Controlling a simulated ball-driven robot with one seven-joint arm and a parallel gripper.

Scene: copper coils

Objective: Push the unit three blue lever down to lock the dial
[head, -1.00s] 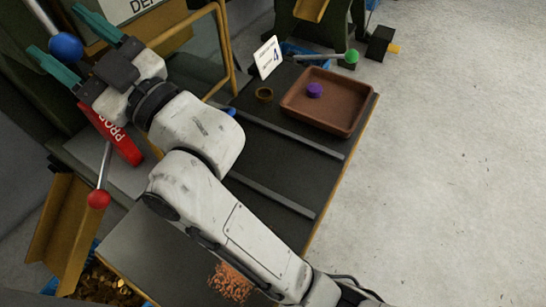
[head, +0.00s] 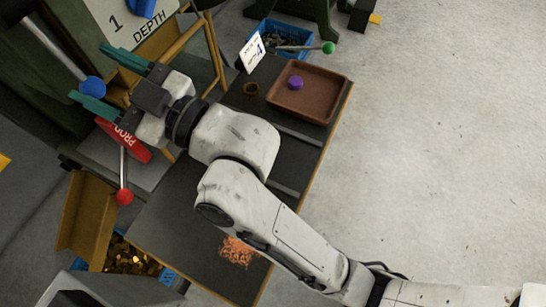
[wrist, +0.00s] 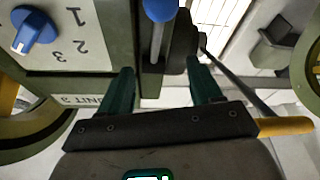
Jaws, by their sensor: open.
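The blue-knobbed lever (head: 92,87) shows at the left of the head view, its grey shaft running up and left. In the wrist view its blue ball (wrist: 160,10) is at the top centre, with the shaft below it. My gripper (head: 91,73) is open and empty, its green fingers on either side of the ball in the head view. In the wrist view my gripper (wrist: 163,82) has its fingers spread, with the ball beyond the tips. I cannot tell whether a finger touches it. The blue dial (wrist: 33,30) sits on a numbered white plate above an upside-down unit label.
A red-knobbed lever (head: 124,196) and red sign (head: 125,140) are just below my gripper. A dark bench (head: 190,240) holds a brown tray (head: 335,95) with a purple piece (head: 296,82). A green-knobbed lever (head: 328,48) is at the back. The floor at right is clear.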

